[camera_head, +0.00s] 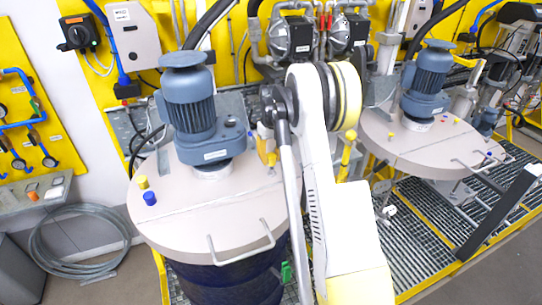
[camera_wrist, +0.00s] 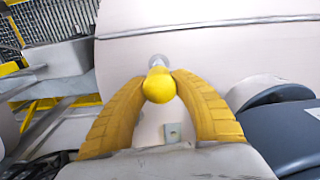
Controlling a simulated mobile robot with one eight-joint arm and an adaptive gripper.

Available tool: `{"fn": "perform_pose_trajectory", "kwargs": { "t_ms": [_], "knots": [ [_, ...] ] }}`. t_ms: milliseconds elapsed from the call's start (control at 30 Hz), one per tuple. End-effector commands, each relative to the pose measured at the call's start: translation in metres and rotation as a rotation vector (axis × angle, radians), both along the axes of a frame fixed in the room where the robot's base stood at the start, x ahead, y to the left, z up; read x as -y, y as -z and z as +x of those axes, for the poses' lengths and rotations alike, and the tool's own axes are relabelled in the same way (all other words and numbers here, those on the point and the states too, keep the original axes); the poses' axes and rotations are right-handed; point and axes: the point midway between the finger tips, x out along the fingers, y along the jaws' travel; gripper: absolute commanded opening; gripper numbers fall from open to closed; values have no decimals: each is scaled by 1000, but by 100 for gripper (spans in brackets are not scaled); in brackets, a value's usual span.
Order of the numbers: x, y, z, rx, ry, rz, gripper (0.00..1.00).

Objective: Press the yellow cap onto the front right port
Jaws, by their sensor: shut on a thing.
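In the wrist view, my gripper (camera_wrist: 159,80) has both yellow fingers closed around a round yellow cap (camera_wrist: 160,88). A short pale grey port (camera_wrist: 157,61) shows just beyond the cap, above the beige lid (camera_wrist: 215,55). I cannot tell whether cap and port touch. In the head view, my gripper (camera_head: 267,150) is mostly hidden behind my arm, at the right part of the near drum lid (camera_head: 205,220). The held cap cannot be made out there.
Another yellow cap (camera_head: 142,183) and a blue cap (camera_head: 150,198) sit at the lid's left. A blue-grey motor (camera_head: 190,105) rises from its middle, left of my gripper. A handle (camera_head: 243,245) crosses the front. A second drum lid (camera_head: 405,150) is at right.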

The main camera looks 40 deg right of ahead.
Motion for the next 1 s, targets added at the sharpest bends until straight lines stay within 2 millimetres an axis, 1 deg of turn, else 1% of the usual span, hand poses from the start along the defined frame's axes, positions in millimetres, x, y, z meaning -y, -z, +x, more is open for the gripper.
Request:
{"fn": "perform_pose_trajectory", "kwargs": {
  "t_ms": [33,100,467,733,1000],
  "knots": [
    [0,4,0,0,0,0,14],
    [0,7,0,0,0,0,14],
    [0,8,0,0,0,0,14],
    [0,15,-4,0,0,0,14],
    [-1,14,-4,0,0,0,14]
  ]
}}
